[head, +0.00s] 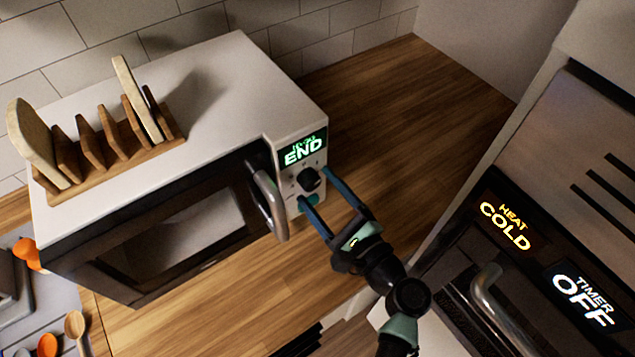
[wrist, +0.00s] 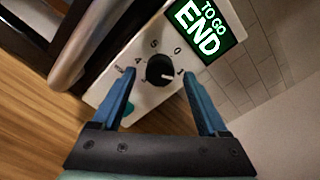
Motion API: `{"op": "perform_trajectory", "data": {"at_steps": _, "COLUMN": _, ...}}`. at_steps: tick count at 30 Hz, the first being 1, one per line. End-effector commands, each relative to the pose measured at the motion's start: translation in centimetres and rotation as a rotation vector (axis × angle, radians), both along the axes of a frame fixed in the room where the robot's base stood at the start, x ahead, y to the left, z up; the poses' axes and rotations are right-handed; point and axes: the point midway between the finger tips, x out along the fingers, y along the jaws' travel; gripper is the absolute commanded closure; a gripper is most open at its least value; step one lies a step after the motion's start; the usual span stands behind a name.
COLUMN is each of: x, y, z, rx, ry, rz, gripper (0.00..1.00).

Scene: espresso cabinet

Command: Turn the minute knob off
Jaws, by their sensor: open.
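The minute knob (head: 308,179) is a round black dial on the microwave's (head: 150,250) white control panel, below a green-lit display (head: 303,149) that reads END. In the wrist view the knob (wrist: 160,70) sits in a ring of numbers, with a pale pointer mark toward its right side. The display there (wrist: 205,27) reads TO GO END. My gripper (head: 318,187) is open, its two blue fingers pointing at the panel. In the wrist view the fingers (wrist: 158,80) stand on either side of the knob, with gaps; I cannot tell their exact depth from it.
The microwave's door handle (head: 268,203) is just left of the panel, and a teal button (head: 308,202) is below the knob. A wooden rack (head: 110,150) with bread stands on top. An oven (head: 540,250) is at right. The counter (head: 400,120) beyond is clear.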

Motion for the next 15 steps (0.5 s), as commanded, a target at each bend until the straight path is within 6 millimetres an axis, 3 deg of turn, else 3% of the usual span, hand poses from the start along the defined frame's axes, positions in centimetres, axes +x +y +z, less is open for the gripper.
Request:
{"op": "perform_trajectory", "data": {"at_steps": 12, "x": 0.92, "y": 0.64, "z": -0.04, "rx": 0.000, "ry": 0.001, "rz": -0.001, "gripper": 0.23}}
{"op": "perform_trajectory", "data": {"at_steps": 15, "x": 0.91, "y": 0.63, "z": -0.04, "rx": 0.000, "ry": 0.000, "rz": 0.000, "gripper": 0.38}}
